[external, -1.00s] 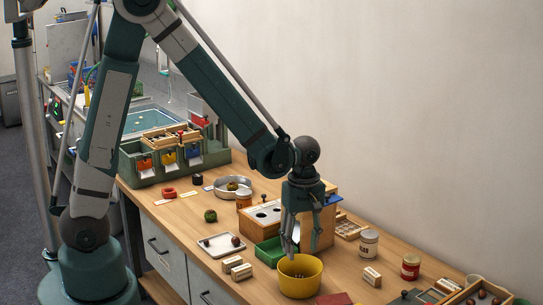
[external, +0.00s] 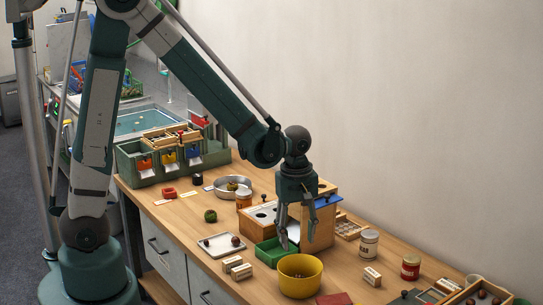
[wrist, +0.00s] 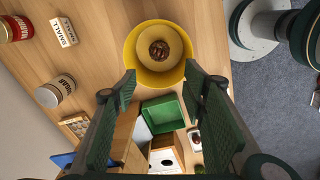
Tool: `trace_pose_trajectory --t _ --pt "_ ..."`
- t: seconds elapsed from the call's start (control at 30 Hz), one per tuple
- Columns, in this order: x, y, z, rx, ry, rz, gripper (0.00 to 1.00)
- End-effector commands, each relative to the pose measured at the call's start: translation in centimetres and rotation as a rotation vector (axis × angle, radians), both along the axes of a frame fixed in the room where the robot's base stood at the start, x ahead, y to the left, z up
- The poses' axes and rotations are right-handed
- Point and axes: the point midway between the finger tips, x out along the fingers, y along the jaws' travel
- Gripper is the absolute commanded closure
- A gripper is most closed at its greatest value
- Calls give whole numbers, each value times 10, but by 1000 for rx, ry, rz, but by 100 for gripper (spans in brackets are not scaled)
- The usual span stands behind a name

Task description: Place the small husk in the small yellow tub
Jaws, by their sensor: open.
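The yellow tub (external: 300,286) stands at the front of the bench; its inside is hidden in the external view. In the wrist view the tub (wrist: 134,48) holds a small dark brown, rough round thing (wrist: 159,50), which looks like the small husk, on its floor. My gripper (external: 297,243) is above the bench, just behind the tub and near the green tray. Its fingers are spread and empty. In the wrist view my gripper (wrist: 160,78) shows an open gap, with the tub beyond the fingertips.
The green tray (external: 269,256) and a wooden box (external: 318,238) are close to my gripper. A white tray (external: 213,251) with a dark round item is to the left. A green husk (external: 210,216) lies behind it. Jars (external: 369,244) and small label blocks (external: 372,277) are to the right.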

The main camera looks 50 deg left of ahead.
Motion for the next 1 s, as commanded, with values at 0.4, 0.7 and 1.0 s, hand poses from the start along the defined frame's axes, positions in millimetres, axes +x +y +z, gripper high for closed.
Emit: trace_pose_trajectory --t 0.4,0.7,1.0 --pt "-24 32 63 2 -111 -225 57" --pt "-45 54 102 25 -194 -391 57" --pt "-70 75 134 68 -275 -554 57"
